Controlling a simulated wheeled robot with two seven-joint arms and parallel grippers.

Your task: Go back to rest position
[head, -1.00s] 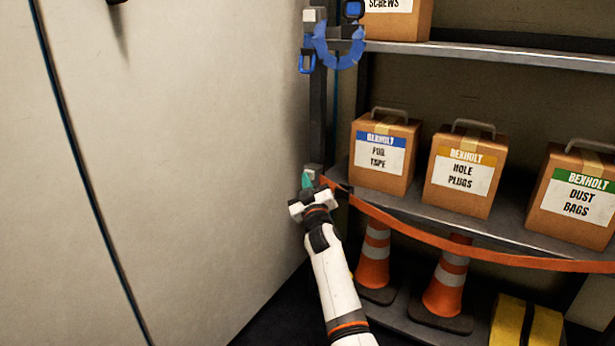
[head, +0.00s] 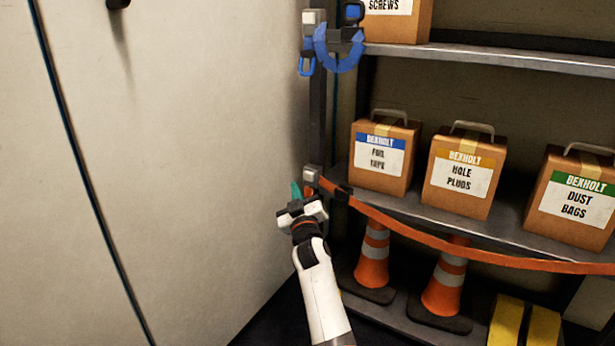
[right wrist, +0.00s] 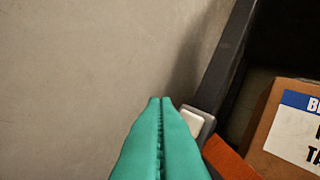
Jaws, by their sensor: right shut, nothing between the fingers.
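My right gripper (head: 297,192) has teal fingers and a white body. In the head view it stands in front of the pale wall, just left of the shelf post and the strap's end fitting. In the right wrist view its teal fingers (right wrist: 161,105) are pressed together with nothing between them. There the fitting and the strap show just right of the fingers; I cannot tell whether they touch. My left gripper is in neither view.
An orange strap (head: 440,242) runs across the shelf front from a fitting (head: 311,176) on the post. Boxes, including foil tape (head: 384,150), hole plugs and dust bags, stand on the middle shelf. Traffic cones (head: 373,262) stand below. Blue clips hang above. The pale wall (head: 200,150) bounds the left.

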